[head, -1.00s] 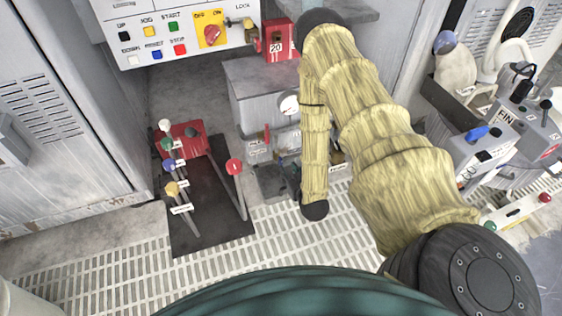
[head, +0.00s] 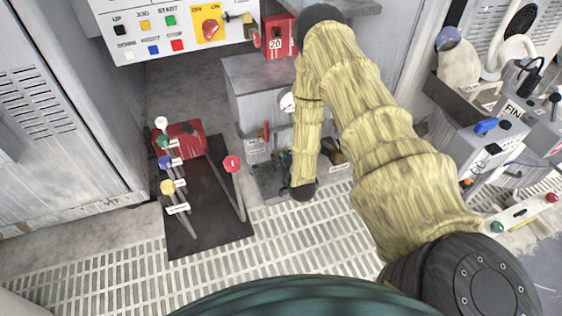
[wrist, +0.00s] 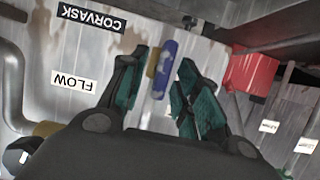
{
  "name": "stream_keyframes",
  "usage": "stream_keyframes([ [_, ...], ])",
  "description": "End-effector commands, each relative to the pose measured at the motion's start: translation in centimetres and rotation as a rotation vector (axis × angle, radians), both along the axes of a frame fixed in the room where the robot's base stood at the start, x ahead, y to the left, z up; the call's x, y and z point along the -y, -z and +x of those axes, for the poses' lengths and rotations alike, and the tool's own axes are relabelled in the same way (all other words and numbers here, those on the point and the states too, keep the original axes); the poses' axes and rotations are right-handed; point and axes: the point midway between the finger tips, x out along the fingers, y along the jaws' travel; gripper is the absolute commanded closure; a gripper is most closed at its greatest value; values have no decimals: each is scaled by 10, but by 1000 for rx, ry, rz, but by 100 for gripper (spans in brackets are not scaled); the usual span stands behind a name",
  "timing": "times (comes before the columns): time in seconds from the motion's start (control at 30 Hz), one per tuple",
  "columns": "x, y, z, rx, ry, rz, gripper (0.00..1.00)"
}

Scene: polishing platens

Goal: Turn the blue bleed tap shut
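The blue tap handle (wrist: 165,68) stands near the middle of the wrist view, with a brass-coloured part (wrist: 152,63) along its left side. A pale, stained panel is behind it. My gripper (wrist: 163,78) is open, with one green-padded finger on each side of the handle. Gaps show between the handle and both fingers, and I see no contact. I cannot tell how deep the handle sits between them. In the head view my sleeved arm (head: 375,140) reaches down in front of the low grey cabinet, and I cannot make out the tap clearly there.
FLOW (wrist: 74,80) and CORVASK (wrist: 92,19) labels appear upside down on the panel. A red box (wrist: 250,72) and labelled levers are to the right; a grey pipe (wrist: 14,85) is at left. In the head view, a lever stand (head: 205,215) is left of my arm.

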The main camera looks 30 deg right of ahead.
Motion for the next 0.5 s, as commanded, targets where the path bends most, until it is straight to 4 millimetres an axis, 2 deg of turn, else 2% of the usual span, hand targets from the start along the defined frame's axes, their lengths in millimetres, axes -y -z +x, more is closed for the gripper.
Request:
stream_keyframes([
  [0.1,0,0,0,0,0,0,68],
  [0.3,0,0,0,0,0,0,100],
  [0.5,0,0,0,0,0,1,100],
])
